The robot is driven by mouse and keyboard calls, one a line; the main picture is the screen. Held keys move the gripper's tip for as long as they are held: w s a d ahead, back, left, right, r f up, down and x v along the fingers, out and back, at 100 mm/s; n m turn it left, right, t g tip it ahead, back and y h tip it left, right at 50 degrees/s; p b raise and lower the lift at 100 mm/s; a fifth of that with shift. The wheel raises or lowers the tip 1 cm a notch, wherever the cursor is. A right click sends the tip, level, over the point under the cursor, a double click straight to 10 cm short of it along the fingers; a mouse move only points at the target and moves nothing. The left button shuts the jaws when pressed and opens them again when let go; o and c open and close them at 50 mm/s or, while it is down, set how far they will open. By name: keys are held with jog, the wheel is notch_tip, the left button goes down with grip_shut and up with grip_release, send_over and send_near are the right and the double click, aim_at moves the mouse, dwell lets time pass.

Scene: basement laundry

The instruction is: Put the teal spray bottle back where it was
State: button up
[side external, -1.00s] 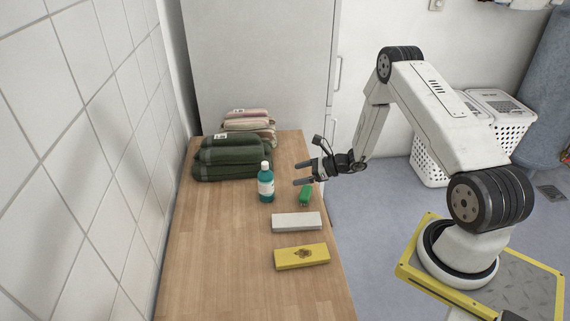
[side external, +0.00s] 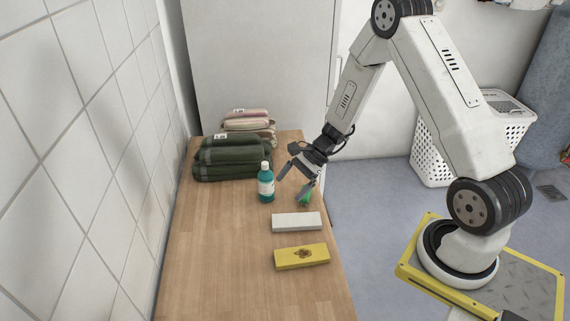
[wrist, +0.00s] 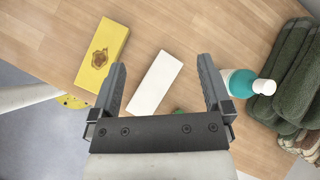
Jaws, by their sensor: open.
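The teal spray bottle (side external: 266,184) stands upright on the wooden table, with a white cap and a pale label. It also shows in the wrist view (wrist: 240,82), at the right, just outside the right finger. My gripper (side external: 290,182) is open and empty above the table's right side, to the right of the bottle and apart from it. In the wrist view my gripper (wrist: 162,78) points at the table, with a white block (wrist: 155,82) seen between its fingers.
The white block (side external: 297,222) and a yellow box (side external: 302,257) lie nearer the front. A small green item (side external: 307,199) is partly hidden by my gripper. Folded dark green towels (side external: 232,160) and striped towels (side external: 249,127) lie behind. The table's front left is clear.

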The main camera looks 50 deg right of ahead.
jog(key=s+a+r+n+h, duration=0.3)
jog(key=s+r+n+h, duration=0.1)
jog(key=n, duration=0.5)
jog(key=s+a+r+n+g+h, duration=0.1)
jog(key=s+a+r+n+h, duration=0.2)
jog(key=s+r+n, duration=0.4)
jog(key=shift+s+a+r+n+h, duration=0.25)
jog(key=shift+s+n+h, duration=0.35)
jog(key=shift+n, duration=1)
jog(key=shift+w+d, duration=0.1)
